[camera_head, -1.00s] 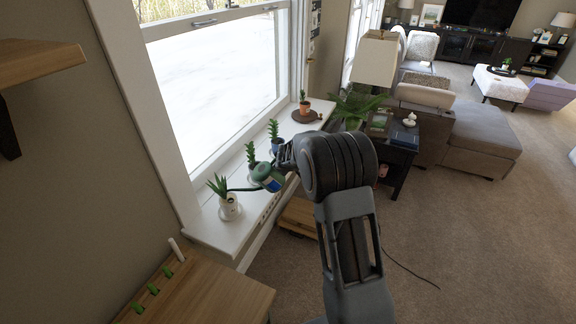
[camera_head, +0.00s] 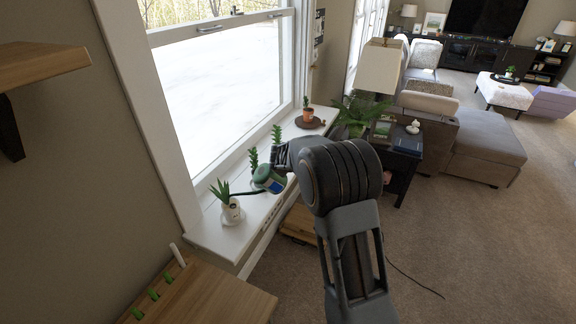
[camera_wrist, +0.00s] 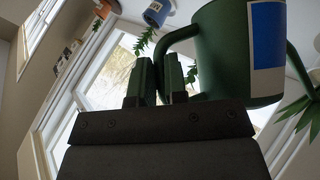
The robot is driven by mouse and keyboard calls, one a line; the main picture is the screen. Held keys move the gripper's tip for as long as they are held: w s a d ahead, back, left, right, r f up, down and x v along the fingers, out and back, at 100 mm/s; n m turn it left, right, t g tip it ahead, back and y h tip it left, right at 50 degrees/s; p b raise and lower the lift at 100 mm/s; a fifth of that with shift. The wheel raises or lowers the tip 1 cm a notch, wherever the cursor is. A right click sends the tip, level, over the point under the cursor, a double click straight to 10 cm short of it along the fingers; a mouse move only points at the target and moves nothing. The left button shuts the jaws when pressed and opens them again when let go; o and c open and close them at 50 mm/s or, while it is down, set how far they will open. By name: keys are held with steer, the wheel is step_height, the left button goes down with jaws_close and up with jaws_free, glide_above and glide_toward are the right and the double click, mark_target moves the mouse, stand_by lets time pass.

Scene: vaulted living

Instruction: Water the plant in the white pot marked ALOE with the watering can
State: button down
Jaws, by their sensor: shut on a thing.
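The white pot (camera_head: 231,212) holds a spiky green aloe (camera_head: 222,190) and stands on a saucer at the near end of the windowsill; its marking is too small to read. My gripper (camera_wrist: 158,72) is shut on the handle of the green watering can (camera_head: 262,174), which has a blue and white label. The can (camera_wrist: 215,45) is held over the sill, right of the aloe. Its thin dark spout (camera_head: 244,192) reaches left to the pot's top edge, by the leaves. Whether water flows cannot be seen. The aloe's leaves (camera_wrist: 297,112) show at the wrist view's right edge.
Two taller plants (camera_head: 253,159) (camera_head: 277,135) stand further along the sill (camera_head: 222,240), their pots mostly hidden. A blue pot (camera_wrist: 157,12) shows in the wrist view. A terracotta pot (camera_head: 308,115) stands at the far end. A wooden table (camera_head: 215,298) is at front left; a wooden shelf (camera_head: 40,60) juts out above.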

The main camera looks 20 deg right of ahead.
steer(key=shift+a+r+n+h+b, duration=0.25)
steer(key=shift+a+r, duration=0.2)
steer(key=shift+r, duration=0.35)
steer(key=shift+a+r+n+h+b, duration=0.15)
steer(key=shift+a+r+h, duration=0.25)
steer(key=shift+r, duration=0.4)
steer(key=shift+d+f, duration=0.35)
steer(key=shift+f, duration=0.15)
steer(key=d+f+m+y+p, duration=0.4)
steer(key=d+f+y+p, duration=0.4)
steer(key=f, duration=0.3)
steer(key=shift+w+d+p, duration=0.15)
steer(key=shift+w+p, duration=0.05)
steer(key=shift+p, duration=0.55)
